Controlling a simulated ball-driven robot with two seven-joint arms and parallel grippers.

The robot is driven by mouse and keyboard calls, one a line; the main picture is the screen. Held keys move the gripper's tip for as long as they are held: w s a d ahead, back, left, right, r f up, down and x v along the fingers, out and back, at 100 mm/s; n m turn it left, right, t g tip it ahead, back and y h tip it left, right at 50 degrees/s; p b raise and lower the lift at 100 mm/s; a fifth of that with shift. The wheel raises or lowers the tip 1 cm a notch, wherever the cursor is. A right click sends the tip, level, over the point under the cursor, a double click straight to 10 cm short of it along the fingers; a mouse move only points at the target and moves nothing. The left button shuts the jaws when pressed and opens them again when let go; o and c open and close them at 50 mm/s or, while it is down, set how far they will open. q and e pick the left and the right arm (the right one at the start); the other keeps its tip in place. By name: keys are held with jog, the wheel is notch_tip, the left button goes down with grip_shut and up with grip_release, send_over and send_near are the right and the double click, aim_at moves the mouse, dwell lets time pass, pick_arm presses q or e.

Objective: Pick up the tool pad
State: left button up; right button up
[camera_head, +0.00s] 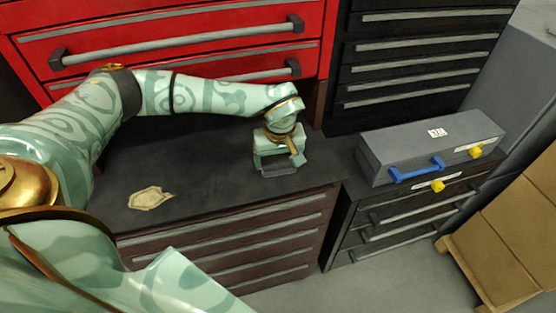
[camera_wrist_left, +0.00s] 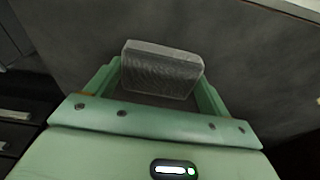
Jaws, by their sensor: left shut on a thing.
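The tool pad (camera_wrist_left: 160,72) is a small grey block. In the left wrist view it sits between the two green fingers of my left gripper (camera_wrist_left: 158,88), which is shut on it. In the head view the left gripper (camera_head: 280,168) is low over the dark cabinet top, near its right front edge. The pad shows there as a dark grey strip (camera_head: 279,171) between the fingertips. I cannot tell whether the pad touches the surface. My right gripper is in neither view.
A pale crumpled scrap (camera_head: 150,198) lies on the dark cabinet top (camera_head: 215,185). A grey toolbox (camera_head: 430,145) with a blue handle and yellow latches stands on the black cabinet to the right. Red drawers (camera_head: 180,40) rise behind. Cardboard boxes (camera_head: 510,235) sit on a pallet at far right.

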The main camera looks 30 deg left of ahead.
aim_at(278, 158)
pick_arm(q)
notch_tip(278, 158, up, 3)
jog(key=shift+w+p, duration=0.1)
jog(key=shift+p, duration=0.3)
jog(key=s+r, duration=0.1)
jog(key=r, duration=0.1)
jog(key=s+a+r+p, duration=0.1)
jog(key=r, duration=0.1)
jog(key=s+a+r, duration=0.1)
jog(key=s+r, duration=0.1)
jog(key=shift+s+p, duration=0.1)
jog(key=shift+p, duration=0.25)
jog(key=s+a+r+p, duration=0.1)
jog(key=s+a+r, duration=0.3)
jog(key=s, duration=0.4)
jog(key=shift+s, duration=0.35)
